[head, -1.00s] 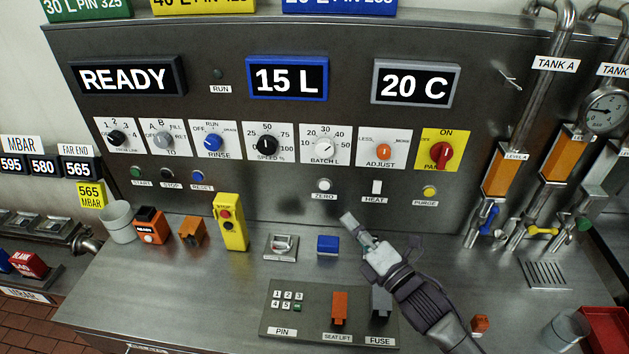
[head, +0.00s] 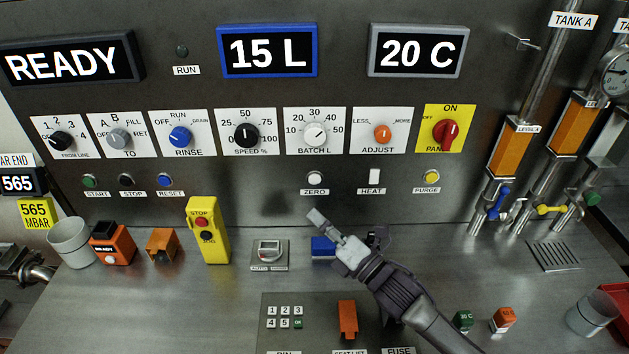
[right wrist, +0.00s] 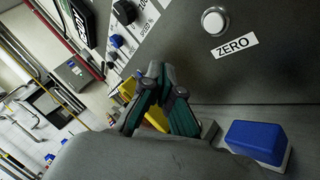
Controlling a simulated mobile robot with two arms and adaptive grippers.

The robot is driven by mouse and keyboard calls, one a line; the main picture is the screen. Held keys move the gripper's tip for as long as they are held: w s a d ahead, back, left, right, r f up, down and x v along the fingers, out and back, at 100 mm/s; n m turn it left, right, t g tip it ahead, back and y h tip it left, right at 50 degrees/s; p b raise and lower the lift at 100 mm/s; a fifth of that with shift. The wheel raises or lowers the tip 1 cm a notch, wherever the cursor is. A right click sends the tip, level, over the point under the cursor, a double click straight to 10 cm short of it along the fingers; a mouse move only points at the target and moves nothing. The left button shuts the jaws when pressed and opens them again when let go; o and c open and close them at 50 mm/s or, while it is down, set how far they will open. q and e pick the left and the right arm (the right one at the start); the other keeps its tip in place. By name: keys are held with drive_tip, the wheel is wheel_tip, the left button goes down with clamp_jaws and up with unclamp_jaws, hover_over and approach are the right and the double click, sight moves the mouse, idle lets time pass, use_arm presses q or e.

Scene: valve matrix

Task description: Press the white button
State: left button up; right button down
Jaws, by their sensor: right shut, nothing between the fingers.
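The white button (head: 314,178) is round, set in a metal ring on the steel panel, with a ZERO label under it. It also shows in the right wrist view (right wrist: 214,21), at the top right. My right gripper (head: 316,217) is shut and empty. In the head view its fingertips lie just below the ZERO label, in front of the panel; the exact gap to the panel is hard to tell. In the right wrist view its closed fingers (right wrist: 162,72) lie left of and below the button. My left gripper is not in view.
A blue block (head: 322,247) stands on the counter behind my right gripper. A white HEAT switch (head: 374,176) and a yellow PURGE button (head: 431,177) are to the right on the panel. A yellow STOP/JOG box (head: 208,232) stands at left.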

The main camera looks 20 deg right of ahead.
sight(315, 179)
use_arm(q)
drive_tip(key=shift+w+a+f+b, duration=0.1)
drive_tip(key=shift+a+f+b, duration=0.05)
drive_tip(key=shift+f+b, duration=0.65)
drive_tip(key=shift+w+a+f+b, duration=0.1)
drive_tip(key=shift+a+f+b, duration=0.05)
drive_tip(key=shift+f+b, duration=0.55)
use_arm(e)
drive_tip(key=shift+w+d, duration=0.4)
drive_tip(key=shift+w, duration=0.95)
drive_tip(key=shift+w+d, duration=0.35)
drive_tip(key=shift+w, duration=1.05)
drive_tip(key=shift+w+d, duration=0.4)
drive_tip(key=shift+w, duration=0.95)
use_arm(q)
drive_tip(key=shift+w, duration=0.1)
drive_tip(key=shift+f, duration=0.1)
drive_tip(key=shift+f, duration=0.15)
use_arm(e)
drive_tip(key=shift+w+d, duration=0.1)
drive_tip(key=shift+w, duration=0.3)
